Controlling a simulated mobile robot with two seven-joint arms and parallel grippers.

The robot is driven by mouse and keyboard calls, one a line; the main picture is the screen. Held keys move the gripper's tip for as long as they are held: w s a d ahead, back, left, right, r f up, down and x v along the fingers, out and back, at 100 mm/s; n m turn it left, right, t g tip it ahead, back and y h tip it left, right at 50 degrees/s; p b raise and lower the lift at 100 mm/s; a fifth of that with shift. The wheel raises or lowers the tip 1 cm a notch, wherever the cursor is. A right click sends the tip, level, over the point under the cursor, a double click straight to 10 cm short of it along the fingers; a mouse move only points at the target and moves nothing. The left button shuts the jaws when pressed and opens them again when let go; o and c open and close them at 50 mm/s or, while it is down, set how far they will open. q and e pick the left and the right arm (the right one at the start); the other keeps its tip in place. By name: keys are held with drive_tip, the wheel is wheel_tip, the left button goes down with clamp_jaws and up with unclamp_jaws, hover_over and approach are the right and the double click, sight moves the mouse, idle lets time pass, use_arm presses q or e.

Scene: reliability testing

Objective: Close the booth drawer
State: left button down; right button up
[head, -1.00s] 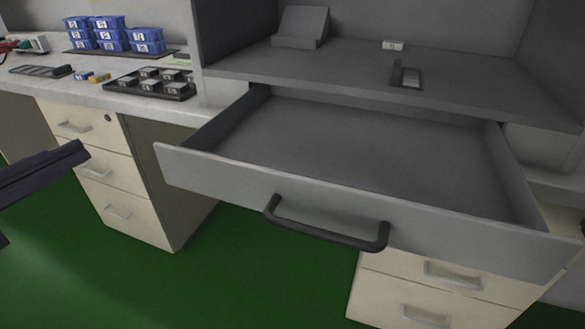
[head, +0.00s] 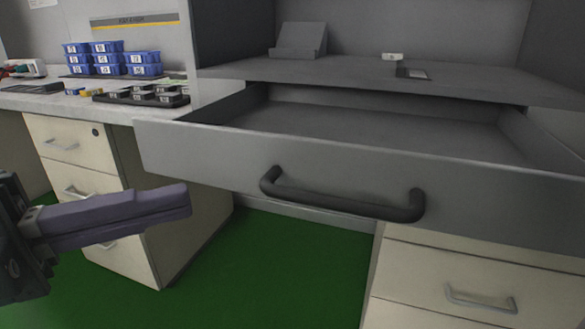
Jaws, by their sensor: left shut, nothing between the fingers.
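The grey booth drawer (head: 224,153) is pulled out below the booth's grey worktop, and its inside shows empty. Its dark bar handle (head: 340,201) is on the front panel. My left gripper (head: 188,199) is at the lower left, in front of the cream cabinet, pointing right. Its fingers are together with nothing between them. In the picture it is left of the handle and below the drawer front, apart from both. My right gripper is not in view.
Cream drawer cabinets stand at left (head: 190,232) and lower right (head: 410,287). The left bench holds blue bins (head: 140,64) and a black tray (head: 112,97) of parts. A grey stand (head: 298,42) is on the booth worktop. Green floor between the cabinets is clear.

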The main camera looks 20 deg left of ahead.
use_arm(q)
drive_tip(key=shift+w+d+b, duration=0.2)
drive_tip(key=shift+w+d, duration=0.1)
drive_tip(key=shift+w, duration=0.65)
drive_tip(key=shift+w+d+b, duration=0.25)
drive_tip(key=shift+w+d, duration=0.05)
drive_tip(key=shift+w, duration=0.6)
drive_tip(key=shift+w+d+b, duration=0.2)
drive_tip(key=shift+w+d, duration=0.1)
drive_tip(key=shift+w, duration=0.65)
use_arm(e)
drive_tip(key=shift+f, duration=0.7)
